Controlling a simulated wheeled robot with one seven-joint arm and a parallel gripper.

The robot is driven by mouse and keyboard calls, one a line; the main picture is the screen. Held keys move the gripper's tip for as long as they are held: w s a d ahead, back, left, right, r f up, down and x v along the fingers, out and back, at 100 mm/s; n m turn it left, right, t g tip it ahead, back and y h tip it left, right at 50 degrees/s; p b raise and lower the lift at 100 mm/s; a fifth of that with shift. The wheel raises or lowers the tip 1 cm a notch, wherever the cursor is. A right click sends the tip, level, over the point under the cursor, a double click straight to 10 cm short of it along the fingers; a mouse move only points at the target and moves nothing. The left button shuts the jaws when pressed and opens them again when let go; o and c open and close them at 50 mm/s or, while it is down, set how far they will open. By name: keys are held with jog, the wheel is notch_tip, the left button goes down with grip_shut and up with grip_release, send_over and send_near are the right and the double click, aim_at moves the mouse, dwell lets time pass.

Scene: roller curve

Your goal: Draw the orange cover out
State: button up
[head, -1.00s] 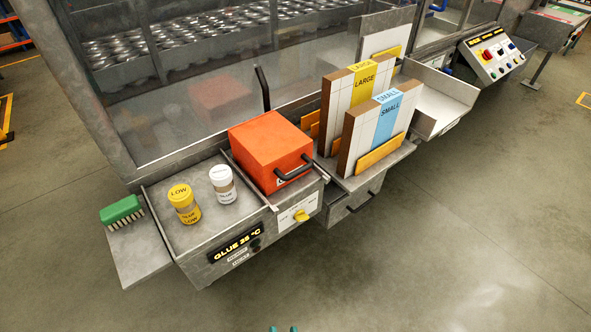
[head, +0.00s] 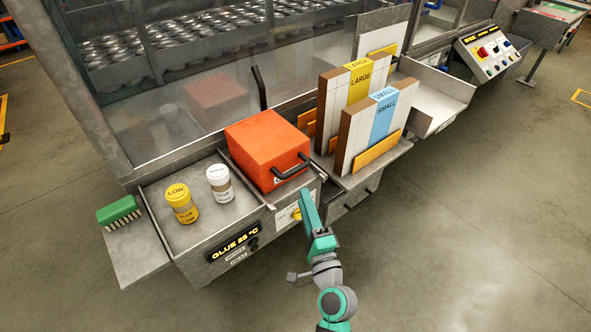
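The orange cover (head: 262,143) is a box-shaped lid on the right part of the grey glue unit, beside the stacked cartons. Its black bar handle (head: 291,168) is on the front right side. My gripper (head: 306,200), with teal fingers, reaches up from the bottom of the head view. Its tips appear just below and right of the handle, in front of the unit's front face. Nothing shows in it. I see the fingers nearly edge-on, so their opening and exact distance to the handle are unclear.
A yellow LOW jar (head: 181,204) and a white jar (head: 220,184) stand on the tray left of the cover. A green brush (head: 119,211) lies farther left. Cartons marked LARGE (head: 355,87) and SMALL (head: 383,118) stand close right. A black lever (head: 259,88) rises behind.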

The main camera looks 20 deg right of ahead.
aim_at(295, 170)
jog(key=w, duration=0.3)
jog(key=w+r, duration=0.1)
jog(key=w, duration=0.3)
jog(key=w+r, duration=0.1)
jog(key=w, duration=0.3)
jog(key=shift+d+r, duration=0.15)
jog(key=shift+d, duration=0.25)
grip_shut()
